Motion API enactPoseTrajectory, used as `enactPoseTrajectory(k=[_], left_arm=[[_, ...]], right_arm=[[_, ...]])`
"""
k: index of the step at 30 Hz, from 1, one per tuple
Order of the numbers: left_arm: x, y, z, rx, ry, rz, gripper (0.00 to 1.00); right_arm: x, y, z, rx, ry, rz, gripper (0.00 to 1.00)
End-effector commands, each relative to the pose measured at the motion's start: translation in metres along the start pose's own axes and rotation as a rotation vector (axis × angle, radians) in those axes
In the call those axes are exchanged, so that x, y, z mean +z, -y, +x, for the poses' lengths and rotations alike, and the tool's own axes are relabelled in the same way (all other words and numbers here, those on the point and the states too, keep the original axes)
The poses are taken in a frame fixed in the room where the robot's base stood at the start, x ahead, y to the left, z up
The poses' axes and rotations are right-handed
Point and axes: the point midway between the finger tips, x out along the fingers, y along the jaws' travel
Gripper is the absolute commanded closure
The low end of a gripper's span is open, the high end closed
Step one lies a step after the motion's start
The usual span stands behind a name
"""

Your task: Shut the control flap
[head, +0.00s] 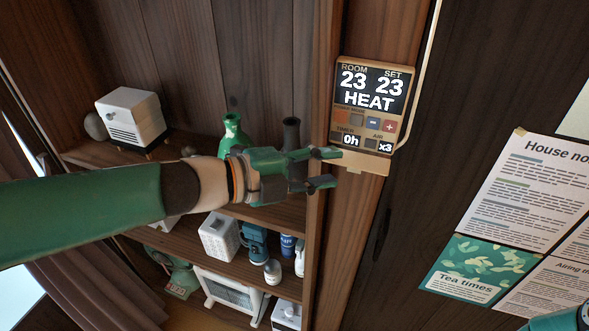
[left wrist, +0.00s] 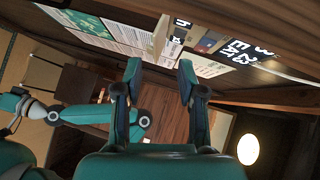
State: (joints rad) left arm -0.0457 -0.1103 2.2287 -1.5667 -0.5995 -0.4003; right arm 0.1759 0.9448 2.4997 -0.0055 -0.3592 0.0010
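The control panel (head: 371,95) is a tan box on a wooden post, with a dark display reading ROOM 23, SET 23, HEAT and small buttons below. Its flap (head: 362,161) shows as a tan strip at the panel's lower edge; it appears to hang open, with the buttons uncovered. My left gripper (head: 328,168) is open and empty, just left of the flap, its fingers pointing right. Contact cannot be told. In the left wrist view my left gripper (left wrist: 159,70) has its fingers apart, and the panel (left wrist: 228,47) shows tilted beyond them.
Left of the post, shelves hold a white box-shaped appliance (head: 130,116), a green vase (head: 234,135), a dark bottle (head: 291,140) and several other items. Right of the panel, a house notice (head: 525,185) and a tea-times card (head: 468,271) are on a dark wall. A pale cable runs beside the panel.

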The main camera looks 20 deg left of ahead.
Motion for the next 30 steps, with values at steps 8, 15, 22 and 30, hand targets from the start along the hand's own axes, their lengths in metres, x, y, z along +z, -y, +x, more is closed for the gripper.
enactPoseTrajectory(k=[8, 15, 22, 30], left_arm=[[0.002, 0.000, -0.047, -0.001, 0.004, 0.000, 0.60], [0.001, -0.002, -0.057, 0.003, 0.000, -0.001, 0.60], [0.001, -0.001, -0.057, 0.003, 0.000, 0.001, 0.60], [0.048, -0.003, -0.062, 0.038, 0.209, 0.098, 0.60]], right_arm=[[0.000, 0.000, 0.000, 0.000, 0.000, 0.000, 1.00], [0.000, 0.000, 0.000, 0.000, 0.000, 0.000, 1.00], [0.000, 0.000, 0.001, 0.000, 0.000, 0.000, 1.00], [0.000, 0.000, 0.001, 0.000, 0.000, 0.000, 1.00]])
